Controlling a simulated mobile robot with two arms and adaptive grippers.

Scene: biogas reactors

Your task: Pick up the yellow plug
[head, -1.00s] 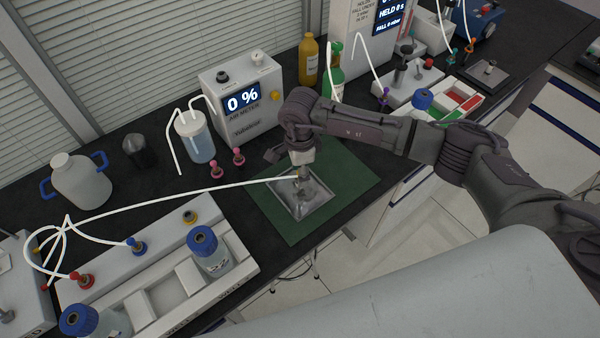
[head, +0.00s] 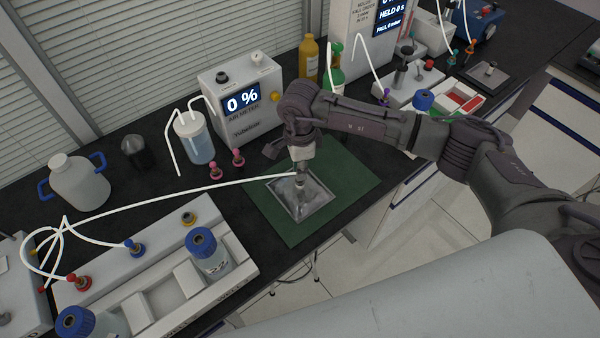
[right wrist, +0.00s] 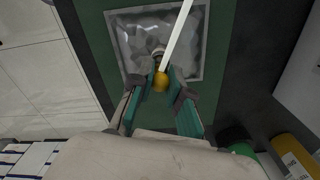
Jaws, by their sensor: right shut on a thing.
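The yellow plug (right wrist: 161,83) sits between the fingertips of my right gripper (right wrist: 158,78) in the right wrist view, with a white hose running from it. The gripper is shut on it. The plug is too small and covered to make out there. The tray lies on a green mat (head: 345,172). I cannot tell the exact gap between plug and tray. My left gripper is not in view.
Two pink plugs (head: 238,158) and the air meter (head: 240,100), reading 0 %, stand behind the mat. The mat's right part is bare.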

